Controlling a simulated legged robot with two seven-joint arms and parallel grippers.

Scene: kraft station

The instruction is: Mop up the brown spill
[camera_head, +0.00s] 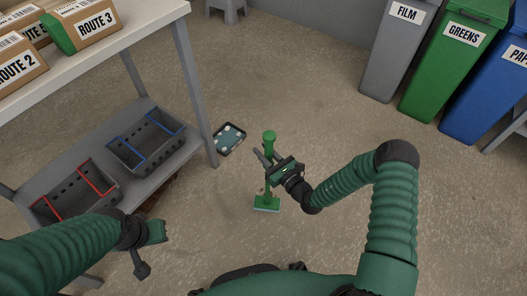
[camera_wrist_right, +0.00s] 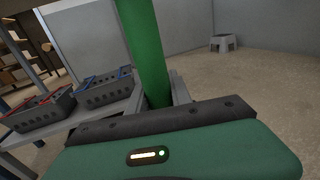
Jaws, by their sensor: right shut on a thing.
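A green mop (camera_head: 267,202) stands nearly upright on the floor, its flat head down with a pale lower edge. My right gripper (camera_head: 265,158) is shut on its green handle, below the rounded top. The handle (camera_wrist_right: 144,45) also rises between the jaws in the right wrist view. A dark brown patch (camera_head: 165,190), which looks like the spill, shows on the floor below the shelf edge, left of the mop. The shelf and my left arm hide part of it. My left gripper (camera_head: 150,245) is empty near the shelf; its jaw opening is unclear.
A table (camera_head: 150,12) bears route boxes; its lower shelf (camera_head: 95,150) holds a red-marked crate (camera_head: 70,200) and a blue-marked crate (camera_head: 150,148). A dark tray (camera_head: 230,139) lies beside the table leg. Grey, green and blue bins stand back right. Floor around the mop is clear.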

